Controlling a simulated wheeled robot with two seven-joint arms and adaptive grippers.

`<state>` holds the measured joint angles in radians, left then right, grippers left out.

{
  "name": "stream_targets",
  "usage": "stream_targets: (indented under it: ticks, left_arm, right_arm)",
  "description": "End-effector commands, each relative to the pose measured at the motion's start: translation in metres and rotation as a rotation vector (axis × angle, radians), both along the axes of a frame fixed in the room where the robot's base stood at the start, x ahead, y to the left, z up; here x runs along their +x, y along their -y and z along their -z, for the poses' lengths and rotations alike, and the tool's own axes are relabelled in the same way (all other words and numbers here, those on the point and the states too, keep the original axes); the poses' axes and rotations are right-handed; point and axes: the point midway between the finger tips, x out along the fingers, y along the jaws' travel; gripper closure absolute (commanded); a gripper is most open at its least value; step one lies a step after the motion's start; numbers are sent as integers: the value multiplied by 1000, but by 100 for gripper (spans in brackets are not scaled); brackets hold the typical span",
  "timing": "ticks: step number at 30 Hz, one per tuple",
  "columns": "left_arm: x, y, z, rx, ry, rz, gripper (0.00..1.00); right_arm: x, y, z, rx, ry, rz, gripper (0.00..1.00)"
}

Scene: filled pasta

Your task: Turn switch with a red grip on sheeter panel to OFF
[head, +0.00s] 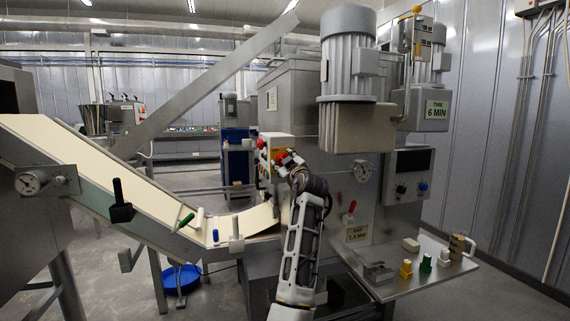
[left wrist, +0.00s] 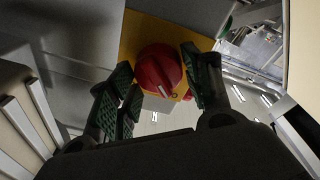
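The switch's round red grip (left wrist: 158,68) sits on a yellow plate (left wrist: 130,42) in the left wrist view, with a small pale mark near its lower edge. My left gripper (left wrist: 163,82) is open, with one green-padded finger on each side of the grip. The right finger is close to the grip; I cannot tell whether it touches. In the head view the sheeter panel (head: 264,160) is a pale box with red buttons on its side. My left gripper (head: 288,162) reaches its right side and partly covers it. My right gripper is not in view. The OFF marking cannot be read.
A sloping conveyor (head: 90,160) with a pale sheet runs down at the left. A grey machine with a large motor (head: 348,50) stands behind my arm. A metal shelf (head: 440,275) with small coloured pieces juts out at the right. A blue bowl (head: 181,279) lies low.

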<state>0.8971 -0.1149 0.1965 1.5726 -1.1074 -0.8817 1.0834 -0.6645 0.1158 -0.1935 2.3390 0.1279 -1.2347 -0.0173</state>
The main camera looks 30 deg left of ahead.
Motion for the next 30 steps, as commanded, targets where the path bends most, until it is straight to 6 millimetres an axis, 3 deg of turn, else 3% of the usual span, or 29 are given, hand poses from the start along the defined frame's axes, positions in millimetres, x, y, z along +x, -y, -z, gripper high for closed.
stream_targets:
  ticks: [3, 17, 30]
  left_arm:
    - [0, 0, 0, 1, -1, 0, 32]
    - [-2, 2, 0, 2, -1, 1, 32]
    - [-26, 33, 6, 1, -1, 1, 32]
  right_arm:
    - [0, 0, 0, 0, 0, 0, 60]
    - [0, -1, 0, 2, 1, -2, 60]
    - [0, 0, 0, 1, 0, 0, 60]
